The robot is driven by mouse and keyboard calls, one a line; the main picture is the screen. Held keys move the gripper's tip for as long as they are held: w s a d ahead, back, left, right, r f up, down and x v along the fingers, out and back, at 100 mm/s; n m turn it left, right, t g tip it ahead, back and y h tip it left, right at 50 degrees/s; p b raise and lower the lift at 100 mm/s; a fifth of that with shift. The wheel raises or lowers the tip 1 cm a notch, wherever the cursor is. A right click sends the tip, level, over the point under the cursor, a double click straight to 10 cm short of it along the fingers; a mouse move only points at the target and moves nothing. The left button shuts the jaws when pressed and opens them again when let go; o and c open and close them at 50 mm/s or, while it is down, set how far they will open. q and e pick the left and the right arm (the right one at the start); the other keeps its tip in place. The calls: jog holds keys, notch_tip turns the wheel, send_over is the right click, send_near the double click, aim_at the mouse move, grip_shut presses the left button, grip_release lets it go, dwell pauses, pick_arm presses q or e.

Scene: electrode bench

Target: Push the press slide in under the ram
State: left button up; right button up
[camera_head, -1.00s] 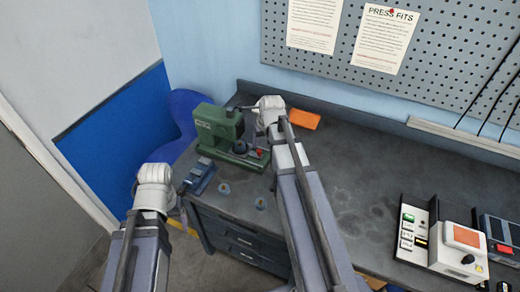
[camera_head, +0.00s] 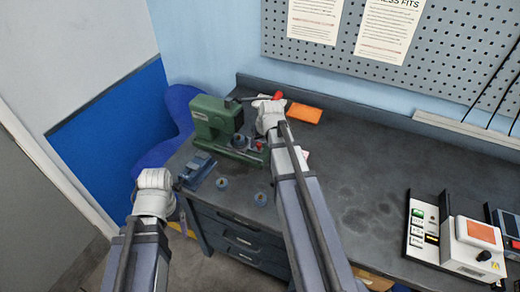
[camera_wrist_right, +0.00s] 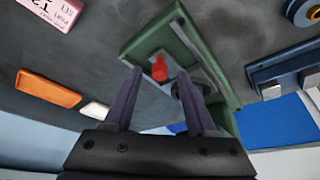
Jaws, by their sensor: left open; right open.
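The green press (camera_head: 215,118) stands at the back left of the bench. Its slide carries a red knob (camera_head: 260,144) at the right of the base; in the right wrist view the red knob (camera_wrist_right: 160,69) sits in the green base's channel. My right gripper (camera_wrist_right: 160,76) is open, its fingertips on either side of the knob in that view; contact cannot be told. In the head view its fingers are mostly hidden behind its wrist. My left gripper (camera_head: 178,187) is open and empty by the bench's left front edge, away from the press.
A blue fixture (camera_head: 197,170) and two small round parts (camera_head: 222,183) (camera_head: 261,199) lie in front of the press. An orange block (camera_head: 304,113) is behind my right arm. A red-ended lever (camera_head: 277,95) sticks out from the press. A white control box (camera_head: 470,245) stands far right.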

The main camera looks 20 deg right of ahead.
jog(key=shift+w+f, duration=0.25)
jog(key=shift+f, duration=0.35)
jog(key=shift+r, duration=0.1)
jog(key=shift+c, duration=0.3)
grip_shut()
dwell(0.6)
